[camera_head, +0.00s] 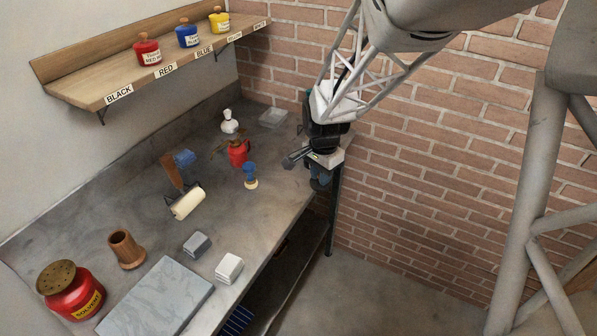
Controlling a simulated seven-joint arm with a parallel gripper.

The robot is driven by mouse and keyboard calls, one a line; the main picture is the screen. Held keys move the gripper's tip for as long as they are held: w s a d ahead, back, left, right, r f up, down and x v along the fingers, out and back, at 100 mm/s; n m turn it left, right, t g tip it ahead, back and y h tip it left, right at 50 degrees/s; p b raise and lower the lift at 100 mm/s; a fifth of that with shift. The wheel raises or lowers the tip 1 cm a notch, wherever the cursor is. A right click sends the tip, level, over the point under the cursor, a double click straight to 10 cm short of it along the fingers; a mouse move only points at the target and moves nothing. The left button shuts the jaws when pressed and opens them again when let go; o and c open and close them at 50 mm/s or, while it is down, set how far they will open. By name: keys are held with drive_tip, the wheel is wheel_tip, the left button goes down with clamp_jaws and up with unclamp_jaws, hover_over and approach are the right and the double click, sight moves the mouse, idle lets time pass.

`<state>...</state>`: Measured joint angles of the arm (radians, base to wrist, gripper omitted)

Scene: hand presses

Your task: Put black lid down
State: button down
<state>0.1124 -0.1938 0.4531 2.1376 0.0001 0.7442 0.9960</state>
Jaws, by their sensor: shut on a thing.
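My gripper (290,161) is at the right end of the grey workbench (240,215), over its edge, with its fingers pointing left. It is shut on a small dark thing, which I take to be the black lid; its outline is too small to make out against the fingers. A red tin (238,153) stands on the bench to the left of my gripper. I cannot tell whether the held thing touches the bench.
A solvent can (72,291) and stone slab (157,298) are at front left.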

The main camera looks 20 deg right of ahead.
drive_tip(key=s+a+f+n, duration=0.3)
drive_tip(key=s+a, duration=0.2)
drive_tip(key=s, duration=0.1)
drive_tip(key=shift+a+f+n, duration=0.2)
drive_tip(key=shift+n, duration=0.2)
hover_over(293, 183)
drive_tip(key=shift+f, duration=0.75)
drive_tip(key=shift+f, duration=0.15)
drive_tip(key=shift+a+f, duration=0.1)
drive_tip(key=shift+f, duration=1.55)
drive_tip(key=shift+f, duration=0.1)
drive_tip(key=c, duration=1)
unclamp_jaws()
